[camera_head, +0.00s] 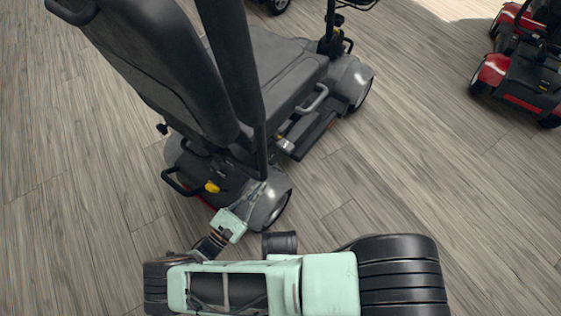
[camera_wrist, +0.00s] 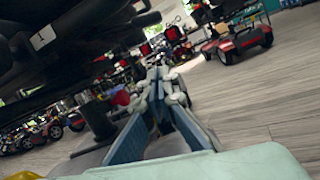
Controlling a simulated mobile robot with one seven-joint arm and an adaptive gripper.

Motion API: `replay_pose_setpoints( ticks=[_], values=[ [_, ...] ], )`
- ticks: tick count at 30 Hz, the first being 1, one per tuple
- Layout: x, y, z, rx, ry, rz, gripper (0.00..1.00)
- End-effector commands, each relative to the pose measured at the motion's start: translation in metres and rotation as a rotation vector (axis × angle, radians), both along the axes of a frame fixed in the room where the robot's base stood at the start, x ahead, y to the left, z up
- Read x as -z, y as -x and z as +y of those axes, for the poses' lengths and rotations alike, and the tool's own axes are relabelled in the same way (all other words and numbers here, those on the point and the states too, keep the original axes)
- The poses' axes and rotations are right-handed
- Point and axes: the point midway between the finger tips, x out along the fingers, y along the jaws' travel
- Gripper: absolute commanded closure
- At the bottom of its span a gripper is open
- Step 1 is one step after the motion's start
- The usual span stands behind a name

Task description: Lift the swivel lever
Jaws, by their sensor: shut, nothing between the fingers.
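A grey mobility scooter (camera_head: 288,75) stands upright on the floor, its dark seat (camera_head: 165,65) towards the upper left. My gripper (camera_head: 259,187) is low beside the scooter's rear wheel, close to the seat's near edge. In the wrist view my gripper (camera_wrist: 160,76) is shut and empty, its fingers pointing forward below the seat's dark underside (camera_wrist: 60,50). A dark upright post (camera_wrist: 98,119) stands left of the fingers. A small red knob (camera_wrist: 120,98) shows beside it; I cannot tell whether it belongs to the swivel lever. The lever is not clearly seen in the head view.
The scooter's rear wheel (camera_head: 269,205) is right by my wrist, and a dark armrest (camera_head: 235,75) hangs over the gripper. A red scooter (camera_head: 520,75) stands at the right; it also shows in the wrist view (camera_wrist: 236,41). The wooden floor between is clear.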

Motion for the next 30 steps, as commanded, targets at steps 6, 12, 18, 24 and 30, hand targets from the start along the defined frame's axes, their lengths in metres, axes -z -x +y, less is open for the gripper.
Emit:
replay_pose_setpoints(
  ticks=[6, 12, 18, 24, 30],
  values=[
    [-0.008, -0.020, -0.016, 0.002, 0.004, -0.003, 1.00],
    [-0.018, -0.054, -0.041, 0.003, 0.003, -0.001, 1.00],
    [-0.036, -0.076, -0.059, 0.000, 0.000, 0.001, 1.00],
    [-0.053, -0.074, -0.062, 0.001, 0.000, 0.001, 1.00],
    [-0.062, -0.072, -0.064, 0.001, 0.000, 0.001, 1.00]
  ],
)
